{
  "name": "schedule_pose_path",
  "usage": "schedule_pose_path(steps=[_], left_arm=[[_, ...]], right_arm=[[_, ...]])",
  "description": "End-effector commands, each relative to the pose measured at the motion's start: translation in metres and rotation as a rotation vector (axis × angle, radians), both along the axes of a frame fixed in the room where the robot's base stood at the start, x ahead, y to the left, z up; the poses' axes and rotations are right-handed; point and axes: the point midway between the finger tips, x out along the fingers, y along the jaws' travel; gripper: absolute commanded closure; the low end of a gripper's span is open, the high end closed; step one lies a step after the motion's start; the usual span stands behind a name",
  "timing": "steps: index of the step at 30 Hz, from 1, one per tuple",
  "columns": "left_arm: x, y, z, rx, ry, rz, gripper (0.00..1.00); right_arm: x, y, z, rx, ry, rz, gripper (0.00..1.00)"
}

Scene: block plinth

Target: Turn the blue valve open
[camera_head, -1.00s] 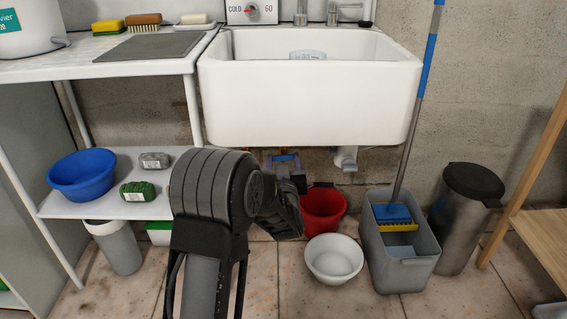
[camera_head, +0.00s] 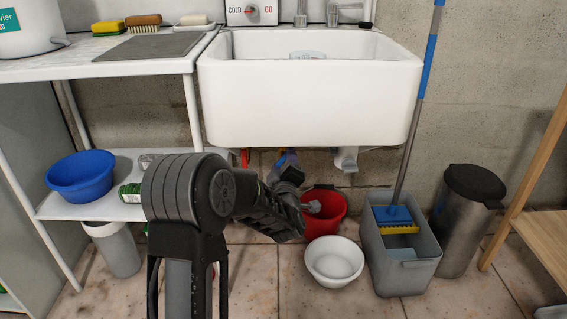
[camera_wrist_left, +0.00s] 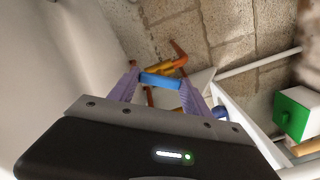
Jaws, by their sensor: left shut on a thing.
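The blue valve (camera_wrist_left: 160,80) shows in the left wrist view as a short blue bar across the space between my purple fingers, in front of copper pipework (camera_wrist_left: 163,68). My left gripper (camera_wrist_left: 161,84) is shut on this blue handle. In the head view my left gripper (camera_head: 284,162) is under the sink, tilted, with my forearm hiding part of it. Only a small blue-purple patch shows there, and the valve body is mostly hidden. My right gripper is not in view.
The white sink (camera_head: 310,95) hangs just above my gripper. A white drain pipe (camera_head: 347,158) is to its right. A red bucket (camera_head: 322,222), a white bowl (camera_head: 334,260) and a grey mop bucket (camera_head: 402,272) stand on the floor. A shelf with a blue basin (camera_head: 81,176) is left.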

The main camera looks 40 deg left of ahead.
Motion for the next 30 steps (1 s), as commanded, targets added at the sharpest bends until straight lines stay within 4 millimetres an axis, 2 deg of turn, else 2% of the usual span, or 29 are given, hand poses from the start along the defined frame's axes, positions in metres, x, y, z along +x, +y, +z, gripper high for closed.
schedule_pose_path(steps=[15,30], left_arm=[[-0.0004,0.0005,-0.0007,-0.367,-0.277,0.001,0.84],[-0.0004,0.0004,-0.0010,-0.501,-0.379,0.001,0.84]], right_arm=[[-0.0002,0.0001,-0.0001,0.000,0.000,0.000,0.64],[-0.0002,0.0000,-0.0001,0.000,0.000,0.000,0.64]])
